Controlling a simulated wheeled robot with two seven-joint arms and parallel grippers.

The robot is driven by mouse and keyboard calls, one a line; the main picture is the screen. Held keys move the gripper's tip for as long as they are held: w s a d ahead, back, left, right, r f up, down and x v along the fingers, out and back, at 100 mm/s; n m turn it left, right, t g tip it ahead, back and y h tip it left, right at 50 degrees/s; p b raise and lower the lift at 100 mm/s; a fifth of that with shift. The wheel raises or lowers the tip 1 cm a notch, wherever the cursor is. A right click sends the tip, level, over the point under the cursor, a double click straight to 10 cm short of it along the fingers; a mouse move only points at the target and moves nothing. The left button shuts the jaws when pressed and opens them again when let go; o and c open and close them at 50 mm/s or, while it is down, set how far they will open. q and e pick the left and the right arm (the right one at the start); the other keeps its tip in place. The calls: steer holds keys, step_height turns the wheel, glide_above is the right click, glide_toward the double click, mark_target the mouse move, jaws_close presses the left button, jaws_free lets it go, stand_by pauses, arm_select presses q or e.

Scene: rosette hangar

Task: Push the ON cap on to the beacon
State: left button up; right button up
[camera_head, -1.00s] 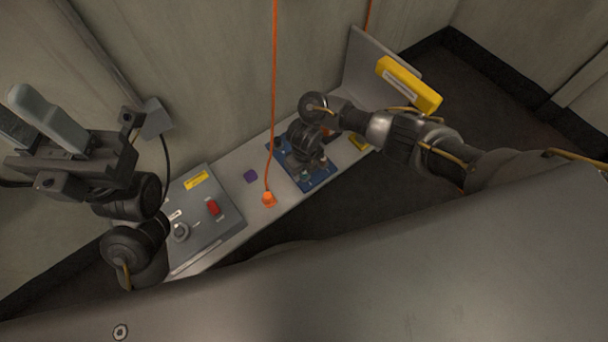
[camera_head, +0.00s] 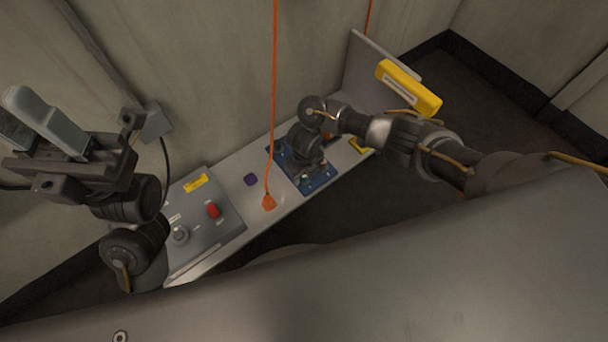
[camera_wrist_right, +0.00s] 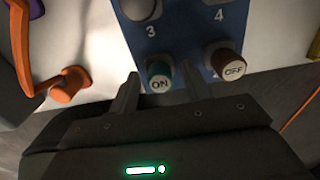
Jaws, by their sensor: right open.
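The ON cap (camera_wrist_right: 159,80) is a teal cylinder with a pale face lettered ON, on the blue panel (camera_wrist_right: 190,38) in the right wrist view. My right gripper (camera_wrist_right: 159,84) is open, with one finger on each side of the ON cap; I cannot tell whether either finger touches it. In the head view my right gripper (camera_head: 304,160) is over the blue panel (camera_head: 322,182) and hides much of it. I cannot pick out the beacon for certain. My left gripper (camera_head: 35,125) is raised at the far left, away from the panel.
The brown OFF cap (camera_wrist_right: 226,62) stands close right of the right finger. An orange plug (camera_head: 268,202) with a cord, a purple block (camera_head: 250,180) and a grey control box (camera_head: 205,235) with a red knob (camera_head: 213,210) lie left of the panel. A yellow block (camera_head: 408,86) is above right.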

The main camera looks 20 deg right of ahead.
jaws_close()
stand_by(0.4)
steer(key=shift+r, duration=0.1)
steer(key=shift+r+p, duration=2.8)
steer(key=shift+r, duration=0.15)
